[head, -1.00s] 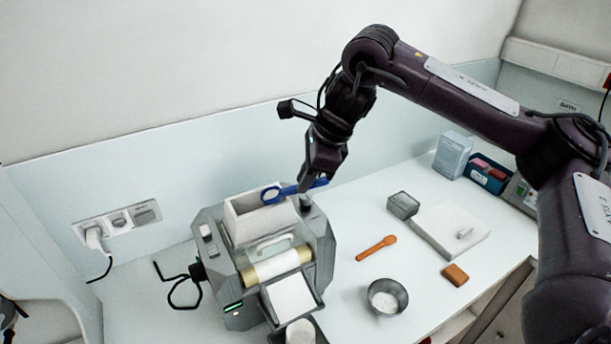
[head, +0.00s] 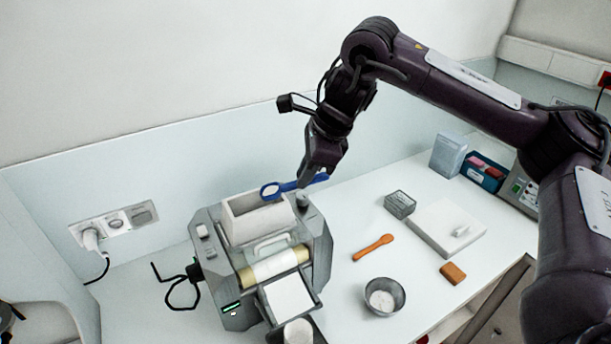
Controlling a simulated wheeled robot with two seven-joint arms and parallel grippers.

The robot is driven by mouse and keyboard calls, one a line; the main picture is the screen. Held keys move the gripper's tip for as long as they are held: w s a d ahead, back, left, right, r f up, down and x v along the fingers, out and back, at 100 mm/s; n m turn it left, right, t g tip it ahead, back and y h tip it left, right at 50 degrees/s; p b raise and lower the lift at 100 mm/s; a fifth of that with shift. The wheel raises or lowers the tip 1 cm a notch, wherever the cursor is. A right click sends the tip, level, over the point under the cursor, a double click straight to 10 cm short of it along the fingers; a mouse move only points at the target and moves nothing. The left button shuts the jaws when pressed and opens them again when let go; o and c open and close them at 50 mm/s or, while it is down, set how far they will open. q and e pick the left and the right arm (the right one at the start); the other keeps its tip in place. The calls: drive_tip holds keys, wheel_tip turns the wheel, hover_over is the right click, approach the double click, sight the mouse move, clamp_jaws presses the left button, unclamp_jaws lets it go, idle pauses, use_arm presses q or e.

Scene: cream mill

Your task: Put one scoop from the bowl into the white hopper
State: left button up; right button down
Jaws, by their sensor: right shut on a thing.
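My right gripper (head: 310,180) is shut on the handle of a blue scoop (head: 287,187), above the right side of the mill. The scoop's round bowl end is over the open top of the white hopper (head: 256,222), near its back right edge. Something pale shows in the scoop, but I cannot tell whether it is powder. The grey bowl (head: 385,296) stands on the counter to the right of the mill, with white powder (head: 382,300) in it. My left gripper is not in view.
The grey mill (head: 321,245) carries the hopper, with a roller and a white tray in front. An orange spoon (head: 373,247), a brown block (head: 453,273), a small grey box (head: 400,204) and a white slab (head: 446,228) lie on the counter. A wall socket (head: 114,224) is at left.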

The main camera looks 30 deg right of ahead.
drive_tip(key=shift+r, duration=2.45)
drive_tip(key=shift+f, duration=0.1)
